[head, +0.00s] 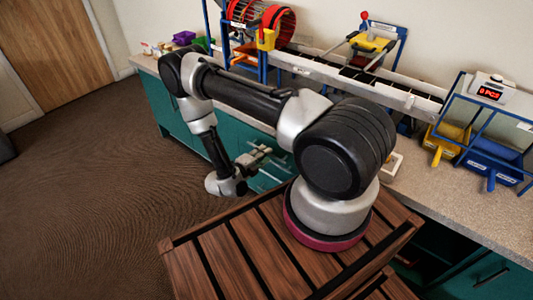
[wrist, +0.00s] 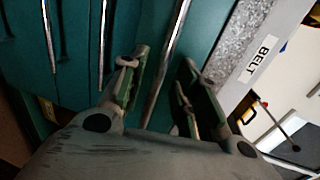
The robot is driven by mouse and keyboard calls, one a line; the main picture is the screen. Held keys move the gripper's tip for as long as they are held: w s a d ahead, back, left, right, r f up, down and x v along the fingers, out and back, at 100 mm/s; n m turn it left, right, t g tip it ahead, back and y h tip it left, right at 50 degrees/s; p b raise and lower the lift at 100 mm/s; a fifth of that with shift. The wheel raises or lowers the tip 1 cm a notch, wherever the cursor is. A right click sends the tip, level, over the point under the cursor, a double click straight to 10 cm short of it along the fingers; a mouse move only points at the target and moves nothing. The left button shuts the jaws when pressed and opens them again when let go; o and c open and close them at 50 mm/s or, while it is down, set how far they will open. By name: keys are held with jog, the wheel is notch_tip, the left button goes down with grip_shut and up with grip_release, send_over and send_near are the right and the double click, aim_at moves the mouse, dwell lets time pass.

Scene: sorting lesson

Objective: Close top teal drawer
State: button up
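My gripper (head: 258,157) is beside the teal drawer fronts (head: 262,180) under the counter in the head view. In the wrist view its two fingers (wrist: 160,82) are apart, with nothing held between them. A long metal handle (wrist: 178,32) on the teal front nearest the counter edge runs through the space between the fingers; I cannot tell whether they touch it. More handles (wrist: 103,40) lie to the left on other teal fronts. How far the top drawer stands out is not clear, as my arm and gripper hide part of it.
The speckled counter (head: 440,205) carries a conveyor (head: 340,75), a yellow bin (head: 445,145) and a blue bin (head: 490,165). A dark opening (head: 420,262) shows in the teal cabinets at lower right. A BELT label (wrist: 259,58) is beyond the counter edge. The brown floor at left is clear.

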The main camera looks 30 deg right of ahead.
jog(key=shift+x, duration=1.2)
jog(key=shift+c, duration=0.5)
grip_shut()
